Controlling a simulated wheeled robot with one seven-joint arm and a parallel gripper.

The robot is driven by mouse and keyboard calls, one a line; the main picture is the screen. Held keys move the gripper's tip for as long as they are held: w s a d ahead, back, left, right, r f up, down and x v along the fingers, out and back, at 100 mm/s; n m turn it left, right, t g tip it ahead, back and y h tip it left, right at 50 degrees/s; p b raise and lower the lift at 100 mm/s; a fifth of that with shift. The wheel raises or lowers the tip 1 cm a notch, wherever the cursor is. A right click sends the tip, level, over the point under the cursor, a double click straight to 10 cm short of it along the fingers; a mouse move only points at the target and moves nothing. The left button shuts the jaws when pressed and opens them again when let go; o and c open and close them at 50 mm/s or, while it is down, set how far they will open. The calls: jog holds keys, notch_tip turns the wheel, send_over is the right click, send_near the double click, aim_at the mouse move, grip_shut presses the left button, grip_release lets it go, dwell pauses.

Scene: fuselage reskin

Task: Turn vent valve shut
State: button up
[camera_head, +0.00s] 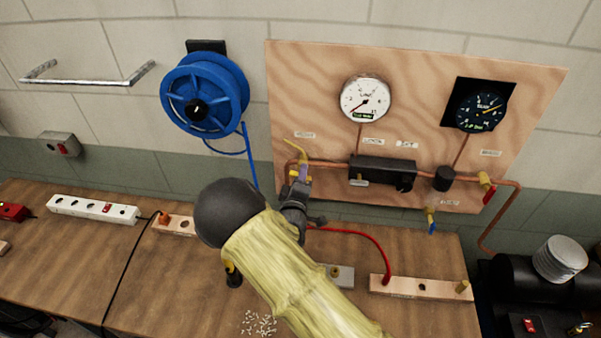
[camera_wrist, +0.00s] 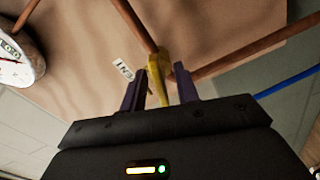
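A yellow valve (camera_head: 296,148) sits at the left end of the copper pipe on the wooden panel, its yellow lever slanting up and left. In the wrist view the yellow valve (camera_wrist: 156,66) shows between the two purple fingers of my gripper (camera_wrist: 159,92). The fingers stand apart with gaps beside the yellow part, and I see no clear grip on it. A red-handled valve (camera_head: 487,189) and a blue-tipped valve (camera_head: 431,222) are farther right.
The wooden panel (camera_head: 300,80) carries a white gauge (camera_head: 365,98), a dark gauge (camera_head: 482,108) and a black block (camera_head: 382,171). A blue hose reel (camera_head: 205,94) hangs left. The workbench (camera_head: 60,240) below holds a white power strip (camera_head: 92,209) and a red cable (camera_head: 365,240).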

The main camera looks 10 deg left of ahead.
grip_shut()
